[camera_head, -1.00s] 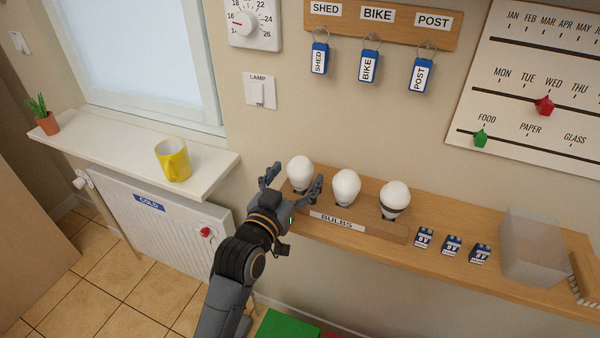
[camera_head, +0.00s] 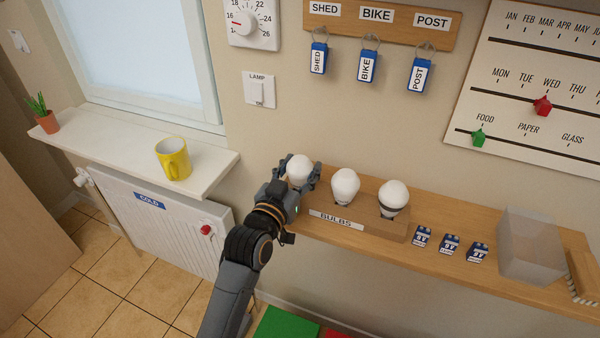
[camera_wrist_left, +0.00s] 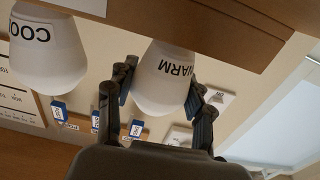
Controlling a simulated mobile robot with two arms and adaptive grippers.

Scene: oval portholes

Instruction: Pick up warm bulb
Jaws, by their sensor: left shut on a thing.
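The warm bulb (camera_head: 299,168) is the leftmost white bulb in the wooden holder labelled BULBS (camera_head: 352,223). Its WARM lettering shows in the left wrist view (camera_wrist_left: 163,82). My left gripper (camera_head: 298,177) is shut on this bulb, with a finger on each side of it. The bulb is upright at its place in the holder; its base is hidden by the gripper. A middle bulb (camera_head: 345,186) and a right bulb (camera_head: 393,197) stand beside it. A bulb marked COO..., cut off by the frame, shows in the left wrist view (camera_wrist_left: 45,55). My right gripper is not seen.
The holder stands on a wooden shelf (camera_head: 470,270) with several small blue boxes (camera_head: 450,244) and a translucent bin (camera_head: 530,246) to the right. A yellow mug (camera_head: 173,158) is on the white sill (camera_head: 120,149) at left. Key tags (camera_head: 368,66) hang above.

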